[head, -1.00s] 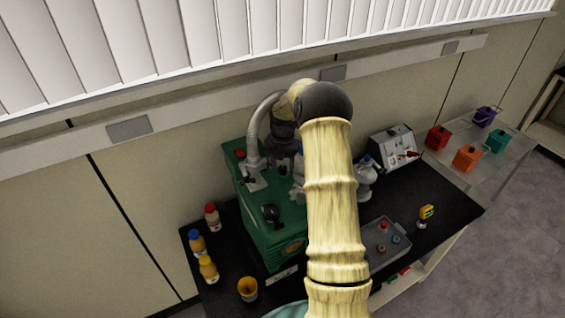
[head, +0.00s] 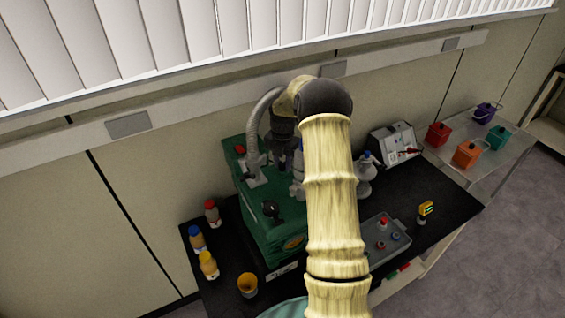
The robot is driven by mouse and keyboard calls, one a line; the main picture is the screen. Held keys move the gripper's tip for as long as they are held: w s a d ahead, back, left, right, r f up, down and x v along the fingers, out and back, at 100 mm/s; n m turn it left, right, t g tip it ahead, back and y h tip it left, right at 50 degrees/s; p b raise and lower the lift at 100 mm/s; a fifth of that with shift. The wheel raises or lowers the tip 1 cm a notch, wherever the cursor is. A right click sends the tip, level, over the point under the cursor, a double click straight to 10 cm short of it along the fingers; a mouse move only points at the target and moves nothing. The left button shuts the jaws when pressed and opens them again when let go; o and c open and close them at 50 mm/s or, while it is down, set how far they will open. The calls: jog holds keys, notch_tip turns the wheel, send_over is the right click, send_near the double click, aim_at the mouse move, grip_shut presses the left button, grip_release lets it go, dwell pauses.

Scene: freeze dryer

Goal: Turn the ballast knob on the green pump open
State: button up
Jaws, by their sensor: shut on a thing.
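The green pump (head: 285,232) stands on the black bench top, with a grey hose rising from its white top plate. A red cap (head: 239,150) is at its back left and a black fitting (head: 271,210) is near its front. My gripper (head: 284,158) points down at the back right of the pump's top. It is shut on a small dark part there, which I take to be the ballast knob (head: 281,164). My arm and gripper hide most of the knob, so its turn angle cannot be read. The pump's right side is hidden behind my arm.
The wall is close behind.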

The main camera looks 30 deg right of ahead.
aim_at(282, 163)
jog(key=m+b, duration=0.1)
jog(key=m, duration=0.3)
jog(key=shift+w+a+b, duration=0.1)
jog(key=shift+b, duration=0.25)
jog(key=m+b, duration=0.1)
jog(key=m, duration=0.4)
jog(key=shift+m, duration=0.3)
jog(key=shift+r, duration=0.1)
jog(key=o, duration=1)
notch_tip(282, 163, up, 17)
jog(key=b, duration=0.4)
jog(key=shift+r, duration=0.15)
